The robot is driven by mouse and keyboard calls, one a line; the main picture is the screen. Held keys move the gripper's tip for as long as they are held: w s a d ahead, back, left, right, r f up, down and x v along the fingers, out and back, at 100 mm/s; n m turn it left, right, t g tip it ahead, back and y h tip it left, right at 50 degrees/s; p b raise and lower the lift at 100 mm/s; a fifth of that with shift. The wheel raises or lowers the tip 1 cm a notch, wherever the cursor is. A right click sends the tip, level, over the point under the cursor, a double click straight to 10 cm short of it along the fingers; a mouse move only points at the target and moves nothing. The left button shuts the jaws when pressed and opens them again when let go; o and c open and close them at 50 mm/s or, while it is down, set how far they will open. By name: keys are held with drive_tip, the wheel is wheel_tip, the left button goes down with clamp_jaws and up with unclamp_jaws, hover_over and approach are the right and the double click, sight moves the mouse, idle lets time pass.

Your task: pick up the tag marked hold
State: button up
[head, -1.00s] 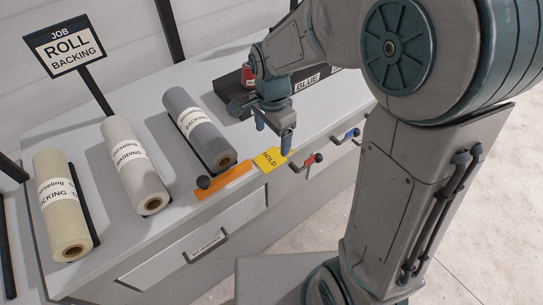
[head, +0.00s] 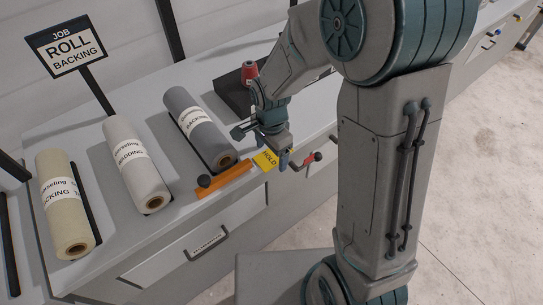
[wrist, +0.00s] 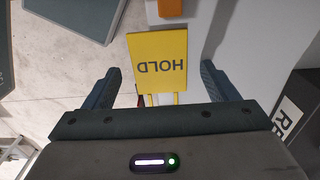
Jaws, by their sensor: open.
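The yellow tag marked HOLD (head: 267,158) is at the counter's front edge, just right of an orange bar. In the wrist view the tag (wrist: 158,62) appears upside down between my two fingers. My gripper (head: 272,152) is open, with its fingers on either side of the tag. It also shows in the wrist view (wrist: 158,85), where a gap is visible between each finger and the tag. In the head view my gripper covers part of the tag.
An orange bar (head: 224,181) with a dark knob lies left of the tag. A red-knobbed lever (head: 308,161) is close on the right. Several fabric rolls, including a grey one (head: 199,126), lie on the counter. A red spool (head: 249,72) stands behind my wrist.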

drive_tip(key=c, duration=1.1)
drive_tip(key=shift+o, duration=0.2)
drive_tip(key=shift+r, duration=0.15)
